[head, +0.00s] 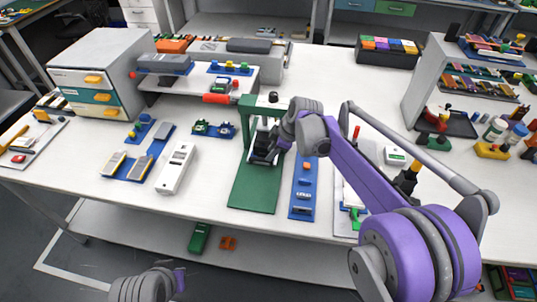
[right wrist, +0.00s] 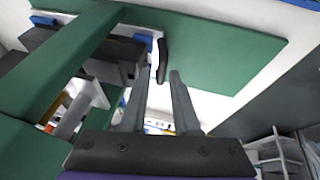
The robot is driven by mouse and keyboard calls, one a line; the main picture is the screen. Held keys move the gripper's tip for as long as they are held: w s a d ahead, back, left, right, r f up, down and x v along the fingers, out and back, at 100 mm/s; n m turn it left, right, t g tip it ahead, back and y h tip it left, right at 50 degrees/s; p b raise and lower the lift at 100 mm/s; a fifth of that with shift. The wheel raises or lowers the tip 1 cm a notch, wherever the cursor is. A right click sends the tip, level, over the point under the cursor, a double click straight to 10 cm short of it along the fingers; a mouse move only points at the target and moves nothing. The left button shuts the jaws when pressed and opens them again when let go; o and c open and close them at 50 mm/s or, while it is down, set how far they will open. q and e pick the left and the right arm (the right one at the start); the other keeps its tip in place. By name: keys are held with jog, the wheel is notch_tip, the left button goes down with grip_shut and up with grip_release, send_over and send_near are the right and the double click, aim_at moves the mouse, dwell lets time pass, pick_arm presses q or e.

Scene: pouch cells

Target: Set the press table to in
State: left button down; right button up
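The green press (head: 258,190) stands mid-bench, with a green base plate and an upright frame. A dark block and pale metal parts sit inside the frame; they are partly hidden by my right gripper (head: 270,154). In the right wrist view the green plate (right wrist: 225,45) fills the top, with a dark block (right wrist: 75,50) at the left. A short black handle (right wrist: 162,60) shows at a white plate's edge. My right gripper (right wrist: 155,95) has its two fingers apart, with the handle just beyond the gap. I cannot tell if they touch. My left gripper is not visible.
A blue board (head: 304,188) lies right of the press. A white device (head: 176,169) and blue trays (head: 126,166) lie to the left. A grey drawer cabinet (head: 98,75) stands at the back left, shelves (head: 440,75) at the right. The front bench strip is mostly clear.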

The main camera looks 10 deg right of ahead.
jog(key=v, duration=0.7)
jog(key=shift+r, duration=0.2)
jog(key=shift+s, duration=0.1)
jog(key=s+d+f+m+t+h+p, duration=0.1)
jog(key=s+m, duration=0.6)
jog(key=s, duration=0.7)
jog(key=s+d+f+m+t+h+p, duration=0.1)
jog(key=s+d+m, duration=0.4)
jog(key=s, duration=1)
notch_tip(320, 180, down, 3)
jog(key=m+h+p, duration=0.1)
jog(key=m, duration=0.1)
jog(key=shift+m+h+p, duration=0.35)
jog(key=shift+m+h, duration=0.05)
